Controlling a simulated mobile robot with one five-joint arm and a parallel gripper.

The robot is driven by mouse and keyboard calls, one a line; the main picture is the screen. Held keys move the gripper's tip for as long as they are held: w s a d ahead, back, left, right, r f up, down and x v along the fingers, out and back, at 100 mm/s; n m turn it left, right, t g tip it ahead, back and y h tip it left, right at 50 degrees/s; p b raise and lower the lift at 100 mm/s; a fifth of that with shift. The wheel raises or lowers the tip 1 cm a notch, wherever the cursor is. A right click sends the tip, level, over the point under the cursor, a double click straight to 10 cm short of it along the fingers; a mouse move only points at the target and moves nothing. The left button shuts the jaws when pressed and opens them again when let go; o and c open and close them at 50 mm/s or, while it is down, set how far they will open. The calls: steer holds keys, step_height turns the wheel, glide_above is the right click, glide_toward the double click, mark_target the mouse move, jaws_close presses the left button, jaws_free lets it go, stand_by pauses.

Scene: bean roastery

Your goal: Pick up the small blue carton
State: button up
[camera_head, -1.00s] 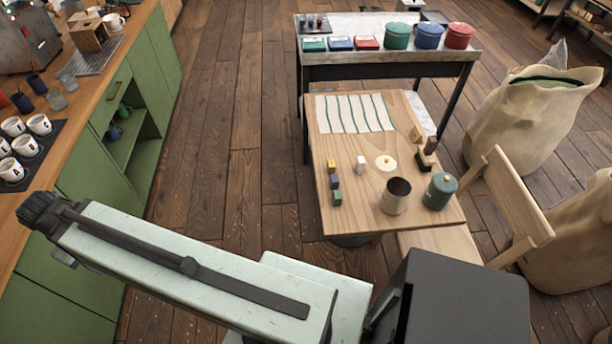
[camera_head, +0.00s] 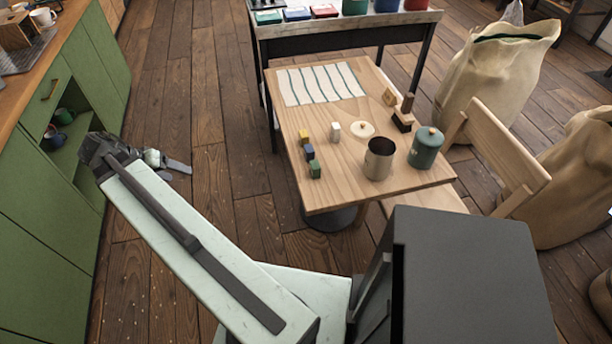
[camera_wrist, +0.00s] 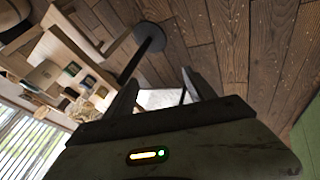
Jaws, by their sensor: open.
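The small blue carton (camera_head: 309,152) stands on the light wooden table, in a short row between a yellow carton (camera_head: 303,134) behind it and a green carton (camera_head: 315,169) in front. My gripper (camera_head: 182,166) is open and empty, over the floor to the left of the table, well apart from the carton. In the wrist view my two fingers (camera_wrist: 160,80) are spread with a pale surface between them.
The wooden table (camera_head: 345,190) also bears a white carton (camera_head: 335,131), a round cream lid (camera_head: 362,130), an open metal canister (camera_head: 379,160), a green lidded canister (camera_head: 426,148) and a striped cloth (camera_head: 320,84). A chair (camera_head: 500,150) stands at right, green cabinets (camera_head: 45,210) at left. Floor between is clear.

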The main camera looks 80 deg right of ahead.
steer(key=s+d+f+m+g+b, duration=0.2)
steer(key=s+d+f+m+b, duration=0.15)
steer(key=s+d, duration=0.4)
steer(key=s+d+f+m+g+b, duration=0.2)
steer(key=s+d+f+m+b, duration=0.15)
steer(key=s+d+m, duration=0.35)
steer(key=m+g+b, duration=0.4)
steer(key=m+b, duration=0.1)
glide_toward(305, 152)
steer(key=x, duration=0.4)
steer(key=b+x, duration=0.3)
steer(key=x, duration=0.4)
steer(key=shift+s, duration=0.4)
steer(key=shift+r, duration=0.1)
jaws_close()
